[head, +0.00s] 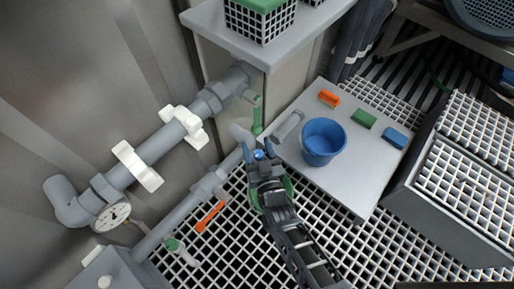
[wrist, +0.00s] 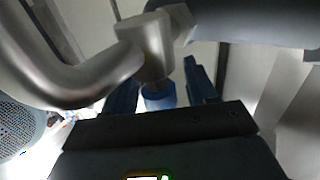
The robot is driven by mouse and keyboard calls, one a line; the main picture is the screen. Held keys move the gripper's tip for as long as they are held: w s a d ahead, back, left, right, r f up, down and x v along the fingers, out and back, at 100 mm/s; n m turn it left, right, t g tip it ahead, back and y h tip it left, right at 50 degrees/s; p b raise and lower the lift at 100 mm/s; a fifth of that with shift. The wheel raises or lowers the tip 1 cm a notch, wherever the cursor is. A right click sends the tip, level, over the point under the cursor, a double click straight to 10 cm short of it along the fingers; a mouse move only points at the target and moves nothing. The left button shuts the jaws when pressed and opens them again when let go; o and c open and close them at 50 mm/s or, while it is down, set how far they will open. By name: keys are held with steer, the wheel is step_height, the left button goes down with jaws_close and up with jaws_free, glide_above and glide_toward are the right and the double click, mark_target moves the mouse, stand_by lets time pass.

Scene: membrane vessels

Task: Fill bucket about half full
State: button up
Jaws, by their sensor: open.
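A blue bucket (head: 322,142) stands upright on a grey table. I cannot tell whether any water is in it. A grey spout (head: 288,126) points from the pipework towards the bucket's left side. My gripper (head: 257,155) is at the pipe left of the bucket, with its blue fingers open. A small blue knob (head: 259,154) shows between the fingers. In the wrist view the knob (wrist: 158,98) sits below a metal valve body (wrist: 152,42), between my two fingers (wrist: 160,75). I cannot tell whether either finger touches it.
Orange (head: 329,98), green (head: 363,118) and blue (head: 396,138) blocks lie on the table behind and right of the bucket.

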steer(key=shift+c, duration=0.5)
steer(key=c, duration=0.9)
steer(key=shift+o, duration=0.2)
